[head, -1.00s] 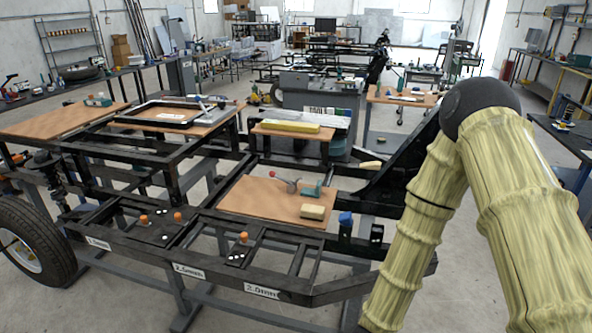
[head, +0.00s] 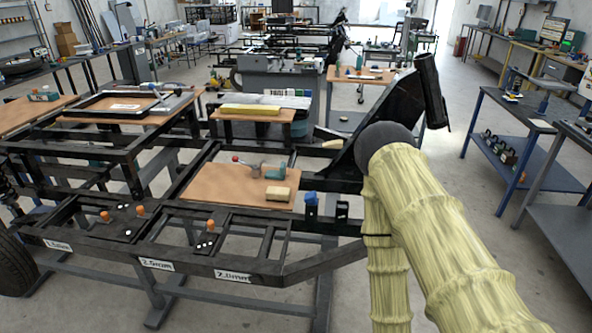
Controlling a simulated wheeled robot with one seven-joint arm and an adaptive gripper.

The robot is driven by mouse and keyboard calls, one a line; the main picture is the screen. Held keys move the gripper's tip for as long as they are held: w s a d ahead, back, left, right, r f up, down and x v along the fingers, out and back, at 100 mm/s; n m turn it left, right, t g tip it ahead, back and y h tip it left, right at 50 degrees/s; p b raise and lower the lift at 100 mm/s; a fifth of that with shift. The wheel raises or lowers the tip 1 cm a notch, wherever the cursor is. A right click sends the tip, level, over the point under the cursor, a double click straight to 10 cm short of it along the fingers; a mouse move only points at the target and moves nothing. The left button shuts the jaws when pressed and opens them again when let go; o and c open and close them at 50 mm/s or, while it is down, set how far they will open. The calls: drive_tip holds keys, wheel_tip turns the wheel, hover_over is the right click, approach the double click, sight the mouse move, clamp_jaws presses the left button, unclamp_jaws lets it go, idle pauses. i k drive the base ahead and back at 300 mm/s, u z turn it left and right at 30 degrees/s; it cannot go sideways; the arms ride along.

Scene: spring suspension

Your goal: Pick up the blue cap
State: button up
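The blue cap (head: 310,197) sits on top of a dark upright block at the right end of the black frame, just right of the wooden board. A similar dark block without a blue top stands right of it. My arm, in a yellowish ribbed cover, fills the lower right of the head view, apart from the cap. My gripper is not in view.
The black metal frame (head: 255,267) carries orange knobs on small plates. The wooden board (head: 215,185) holds a sponge-like block (head: 277,194) and a red-handled clamp (head: 245,163). A blue shelf unit (head: 525,130) stands right. Open floor lies between it and the frame.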

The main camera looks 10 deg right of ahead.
sight(311, 198)
drive_tip(key=z, duration=0.05)
drive_tip(key=k, duration=0.5)
drive_tip(key=z, duration=1.7)
drive_tip(key=i, duration=1)
drive_tip(key=u, duration=2.35)
